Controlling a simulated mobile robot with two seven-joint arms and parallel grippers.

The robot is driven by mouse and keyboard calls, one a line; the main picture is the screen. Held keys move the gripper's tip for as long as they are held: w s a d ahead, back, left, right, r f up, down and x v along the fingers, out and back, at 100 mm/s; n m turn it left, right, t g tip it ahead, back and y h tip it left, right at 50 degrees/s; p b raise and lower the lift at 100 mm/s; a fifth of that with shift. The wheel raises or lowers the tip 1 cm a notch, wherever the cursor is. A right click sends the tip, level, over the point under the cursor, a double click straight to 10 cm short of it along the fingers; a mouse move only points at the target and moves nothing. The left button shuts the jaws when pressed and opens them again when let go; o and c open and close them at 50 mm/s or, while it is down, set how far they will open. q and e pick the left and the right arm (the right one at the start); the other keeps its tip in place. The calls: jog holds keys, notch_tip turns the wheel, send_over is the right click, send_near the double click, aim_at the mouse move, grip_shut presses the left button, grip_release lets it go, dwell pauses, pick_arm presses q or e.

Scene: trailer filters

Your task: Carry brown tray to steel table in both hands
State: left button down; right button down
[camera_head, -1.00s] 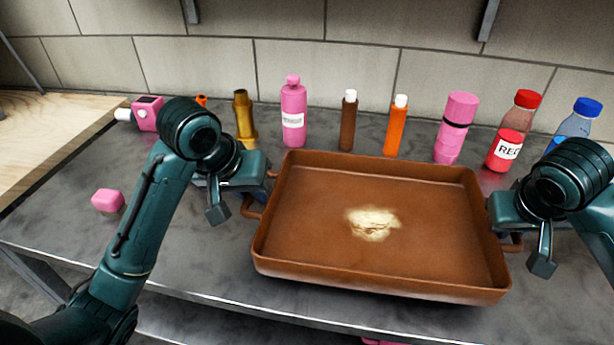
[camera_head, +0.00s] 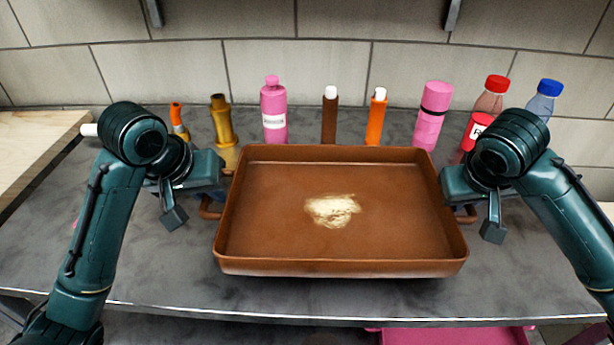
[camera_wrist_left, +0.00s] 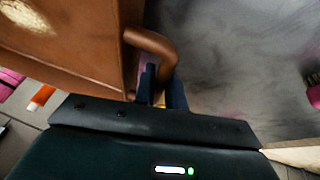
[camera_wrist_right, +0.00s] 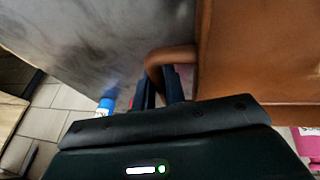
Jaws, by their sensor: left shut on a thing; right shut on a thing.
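The brown tray (camera_head: 290,235) is a wide rectangular pan with a pale patch on its bottom and a loop handle at each short side. It is over the grey steel table (camera_head: 150,265); I cannot tell whether it touches the top. My left gripper (camera_head: 212,197) is shut on the tray's left handle, and the left wrist view shows this handle (camera_wrist_left: 152,45) between the fingers (camera_wrist_left: 163,85). My right gripper (camera_head: 462,205) is shut on the right handle, which shows in the right wrist view (camera_wrist_right: 165,58) between the fingers (camera_wrist_right: 165,88).
Behind the tray stand a pink bottle (camera_head: 273,110), a brown bottle (camera_head: 329,115), an orange bottle (camera_head: 376,117), a pink flask (camera_head: 430,115) and red-capped and blue-capped (camera_head: 543,102) bottles. A gold bottle (camera_head: 222,120) is at left. A wooden board (camera_head: 35,150) lies far left. A tiled wall closes the back.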

pick_arm(q)
jog(key=shift+f, duration=0.1)
pick_arm(e)
jog(key=shift+f, duration=0.1)
